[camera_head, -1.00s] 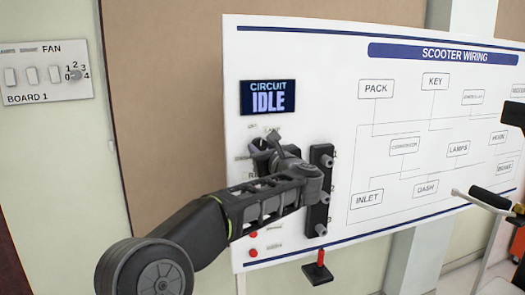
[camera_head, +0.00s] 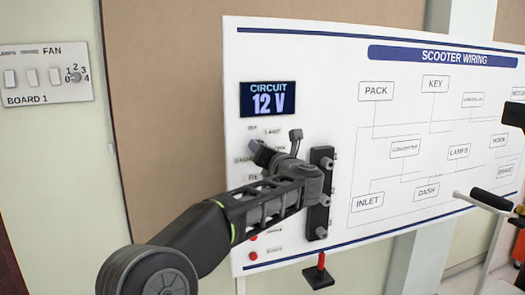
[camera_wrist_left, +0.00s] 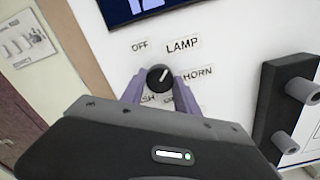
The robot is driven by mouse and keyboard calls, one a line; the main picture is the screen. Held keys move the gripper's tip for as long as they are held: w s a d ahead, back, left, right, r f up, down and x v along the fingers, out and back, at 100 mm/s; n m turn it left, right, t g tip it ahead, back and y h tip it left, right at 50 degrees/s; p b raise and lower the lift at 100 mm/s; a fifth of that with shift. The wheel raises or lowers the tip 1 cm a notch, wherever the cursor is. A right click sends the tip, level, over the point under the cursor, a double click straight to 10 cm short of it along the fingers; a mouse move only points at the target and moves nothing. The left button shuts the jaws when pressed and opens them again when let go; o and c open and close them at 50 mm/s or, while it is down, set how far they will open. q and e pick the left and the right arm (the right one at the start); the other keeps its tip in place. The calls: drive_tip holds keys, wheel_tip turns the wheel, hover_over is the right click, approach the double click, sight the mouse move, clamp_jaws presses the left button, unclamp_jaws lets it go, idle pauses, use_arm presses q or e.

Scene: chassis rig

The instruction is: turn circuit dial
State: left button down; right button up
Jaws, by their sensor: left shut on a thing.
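The circuit dial (camera_wrist_left: 160,76) is a round black knob on the white wiring board (camera_head: 330,75). Its pale pointer line slants up and slightly right, roughly toward the LAMP label (camera_wrist_left: 183,44). OFF, HORN and partly covered lower labels surround it. My left gripper (camera_wrist_left: 160,86) is shut on the dial, with one purple finger on each side. In the head view my left arm (camera_head: 265,205) reaches up to the dial area, and the dial is mostly hidden there. The circuit display (camera_head: 268,99) above reads 12 V. My right gripper is not in view.
A black strip with grey posts (camera_head: 320,195) stands just right of the dial. A red-handled switch (camera_head: 320,265) is below the board. A handlebar-like part (camera_head: 488,200) shows at the right edge.

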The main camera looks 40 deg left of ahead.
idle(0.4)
use_arm(q)
drive_tip(key=c, duration=0.9)
unclamp_jaws()
drive_tip(key=shift+d, duration=0.1)
drive_tip(key=b+v, duration=0.3)
drive_tip(key=v, duration=0.4)
drive_tip(key=shift+s+d, duration=0.25)
drive_tip(key=shift+d, duration=0.05)
